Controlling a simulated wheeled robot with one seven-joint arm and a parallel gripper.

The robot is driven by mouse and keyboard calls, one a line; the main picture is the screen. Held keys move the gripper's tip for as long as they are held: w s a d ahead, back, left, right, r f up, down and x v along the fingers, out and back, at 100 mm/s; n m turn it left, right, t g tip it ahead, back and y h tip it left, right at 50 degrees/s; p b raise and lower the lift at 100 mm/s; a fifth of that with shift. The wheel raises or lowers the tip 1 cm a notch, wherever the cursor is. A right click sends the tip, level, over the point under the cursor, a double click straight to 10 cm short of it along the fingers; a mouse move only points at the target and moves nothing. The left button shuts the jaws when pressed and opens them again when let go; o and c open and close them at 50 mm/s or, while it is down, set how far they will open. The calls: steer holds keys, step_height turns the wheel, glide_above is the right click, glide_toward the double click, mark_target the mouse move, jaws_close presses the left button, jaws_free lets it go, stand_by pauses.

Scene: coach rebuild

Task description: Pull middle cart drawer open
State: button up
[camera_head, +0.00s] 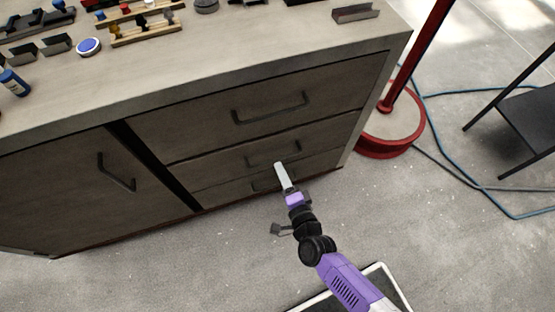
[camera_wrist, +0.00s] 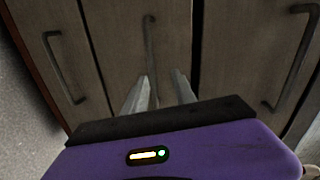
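The wooden cart has a stack of three drawers with dark bar handles. The middle drawer (camera_head: 225,163) is closed, and its handle (camera_head: 262,157) is partly hidden near my gripper (camera_head: 279,166). In the wrist view the picture is turned, and the middle drawer's handle (camera_wrist: 149,45) runs toward the gap between the fingers of my gripper (camera_wrist: 160,74). The fingers are apart, with the handle's near end between or just beyond them. I cannot tell whether they surround the bar or touch it.
The top drawer handle (camera_head: 270,108) and bottom drawer handle (camera_head: 261,186) flank it. A cabinet door (camera_head: 65,185) is at left. Tools lie on the cart top (camera_head: 230,50). A red-rimmed stand base (camera_head: 392,130) and blue hose (camera_head: 480,180) are at right. Floor in front is mostly clear.

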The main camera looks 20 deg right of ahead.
mark_target(277, 159)
steer(key=shift+w+d+f+m+b, duration=0.25)
steer(key=shift+w+f+m, duration=0.15)
steer(key=shift+w, duration=0.7)
steer(key=shift+w+d+f+m+b, duration=0.25)
steer(key=shift+w+f, duration=0.3)
steer(key=shift+w, duration=0.55)
steer(key=shift+w+d+f+m+b, duration=0.15)
steer(key=shift+w+d+f+m, duration=0.25)
steer(key=shift+w, duration=0.7)
steer(key=shift+a, duration=0.1)
jaws_close()
steer(key=shift+f, duration=0.1)
